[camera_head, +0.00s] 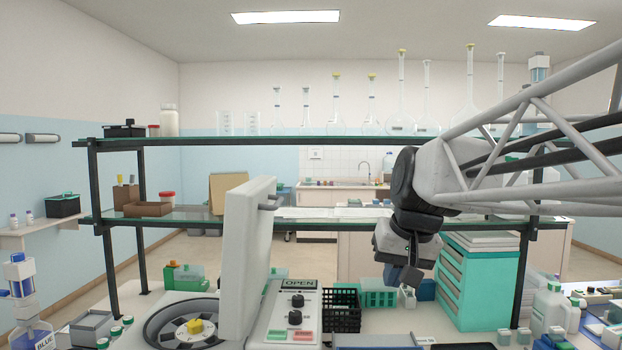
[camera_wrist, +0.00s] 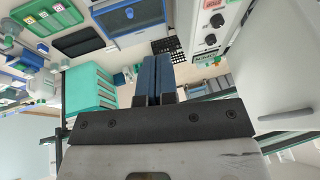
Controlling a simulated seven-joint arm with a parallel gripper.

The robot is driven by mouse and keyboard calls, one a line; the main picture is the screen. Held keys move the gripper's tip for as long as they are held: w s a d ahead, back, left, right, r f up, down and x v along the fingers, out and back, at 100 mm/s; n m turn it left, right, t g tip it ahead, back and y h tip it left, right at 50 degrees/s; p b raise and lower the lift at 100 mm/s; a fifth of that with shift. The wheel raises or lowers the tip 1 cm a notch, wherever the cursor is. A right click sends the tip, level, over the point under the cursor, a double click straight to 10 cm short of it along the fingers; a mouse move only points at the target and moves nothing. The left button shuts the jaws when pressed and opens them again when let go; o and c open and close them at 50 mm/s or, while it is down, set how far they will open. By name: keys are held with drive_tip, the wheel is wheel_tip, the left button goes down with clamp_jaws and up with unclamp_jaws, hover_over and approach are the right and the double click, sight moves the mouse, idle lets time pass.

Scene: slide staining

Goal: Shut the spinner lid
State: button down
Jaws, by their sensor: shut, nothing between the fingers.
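The white spinner stands at the front left, with its control panel (camera_head: 293,312) facing up and reading "OPEN". Its thick pale lid (camera_head: 245,255) stands upright, with a short grey handle peg (camera_head: 269,207) on its right face. The dark round bowl with a rotor (camera_head: 190,330) lies uncovered left of the lid. My gripper (camera_head: 402,282) is right of the lid, apart from it, pointing down. In the wrist view my gripper's blue fingers (camera_wrist: 152,70) are together and empty. The lid (camera_wrist: 280,60) fills that view's right side, and the panel (camera_wrist: 210,32) shows at the top.
A black basket (camera_head: 341,309) and a green rack (camera_head: 377,292) stand right of the spinner. A teal drawer cabinet (camera_head: 480,280) stands right of my gripper. A glass shelf (camera_head: 330,213) crosses behind the lid. Open air lies between lid and gripper.

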drive_tip(key=w+a+r+y, duration=0.1)
drive_tip(key=w+a+r, duration=0.4)
drive_tip(key=w+r, duration=0.2)
drive_tip(key=w+a+r+n+y, duration=0.1)
drive_tip(key=w+a+r, duration=0.3)
drive_tip(key=w, duration=0.5)
drive_tip(key=w+a+r+t+y, duration=0.1)
drive_tip(key=w+a+r, duration=0.4)
drive_tip(key=w+r, duration=0.4)
drive_tip(key=shift+a+r+y, duration=0.3)
drive_tip(key=shift+y, duration=0.1)
drive_tip(key=shift+f, duration=0.15)
approach(271, 189)
drive_tip(key=shift+x, duration=2.65)
drive_tip(key=shift+s, duration=0.1)
